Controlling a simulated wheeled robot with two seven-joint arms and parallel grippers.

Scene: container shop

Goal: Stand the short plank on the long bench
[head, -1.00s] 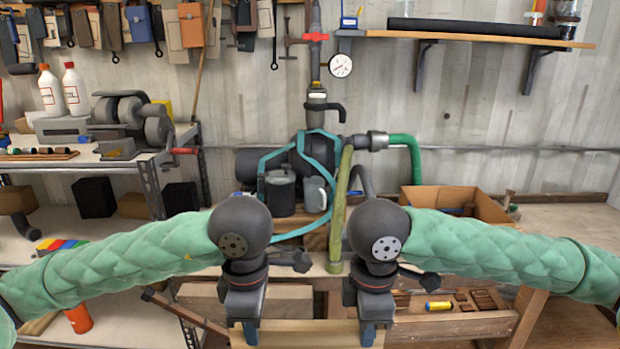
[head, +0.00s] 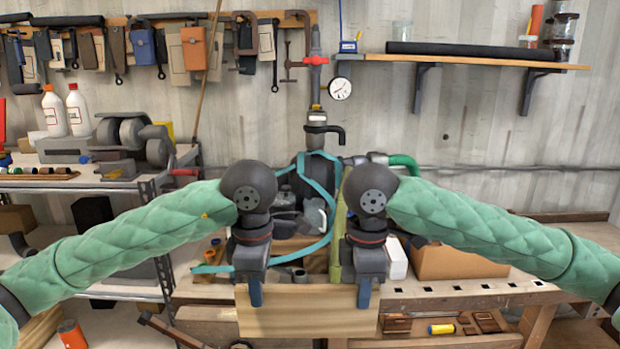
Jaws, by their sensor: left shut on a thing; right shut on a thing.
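The short plank (head: 307,311) is pale wood, with its broad face towards me. It is level and held in front of the long bench (head: 455,289), overlapping its front edge in the picture. I cannot tell whether they touch. My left gripper (head: 256,292) is shut on the plank's top edge near its left end. My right gripper (head: 364,293) is shut on the same edge near its right end. The plank hides part of the bench front, and my arms hide part of the bench top.
Teal straps (head: 305,252), a green strap (head: 337,250) and pump parts lie behind the plank. A metal shelf with bottles (head: 78,110) stands left.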

